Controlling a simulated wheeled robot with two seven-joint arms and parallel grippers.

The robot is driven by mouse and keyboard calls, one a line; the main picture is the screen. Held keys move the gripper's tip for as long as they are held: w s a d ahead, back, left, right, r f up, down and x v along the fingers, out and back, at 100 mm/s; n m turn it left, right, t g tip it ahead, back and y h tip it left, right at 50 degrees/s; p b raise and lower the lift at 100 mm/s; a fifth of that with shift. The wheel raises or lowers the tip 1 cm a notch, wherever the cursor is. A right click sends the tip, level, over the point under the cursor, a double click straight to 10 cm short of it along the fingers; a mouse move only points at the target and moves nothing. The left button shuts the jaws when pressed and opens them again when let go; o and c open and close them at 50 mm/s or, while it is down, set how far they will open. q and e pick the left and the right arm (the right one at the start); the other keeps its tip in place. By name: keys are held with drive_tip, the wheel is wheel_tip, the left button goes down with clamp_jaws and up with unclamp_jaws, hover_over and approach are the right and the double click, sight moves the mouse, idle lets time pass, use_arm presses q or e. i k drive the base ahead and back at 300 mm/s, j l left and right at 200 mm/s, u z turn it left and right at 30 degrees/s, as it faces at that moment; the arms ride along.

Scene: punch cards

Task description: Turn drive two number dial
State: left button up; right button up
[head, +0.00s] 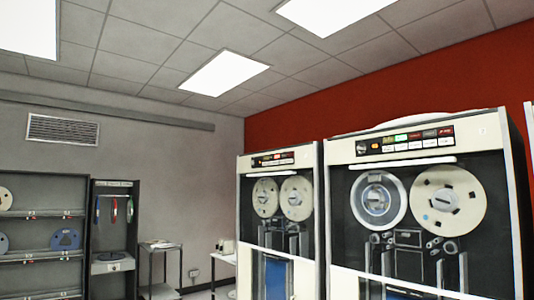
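Two tape drives stand side by side against the red wall. The larger, nearer tape drive (517,215) has a black control panel (405,141) at its top with colored lit buttons. A small round dial (361,147) sits at the left end of that panel. The farther tape drive (246,205) has a similar panel (273,159), with a small dark round part (257,161) at its left end. The drive numbers are too small to read, so I cannot tell which is drive two. Neither of my grippers is in view.
A shelf rack with tape reels (66,239) stands at the left, beside a dark open cabinet (112,240). A small side table (160,246) stands by the grey wall. Part of another cabinet (530,120) shows at the right edge. Little floor is visible.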

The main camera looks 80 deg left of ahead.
sight(362, 148)
drive_tip(key=u, duration=1.8)
drive_tip(key=i+j+z, duration=0.1)
drive_tip(key=i+j, duration=0.3)
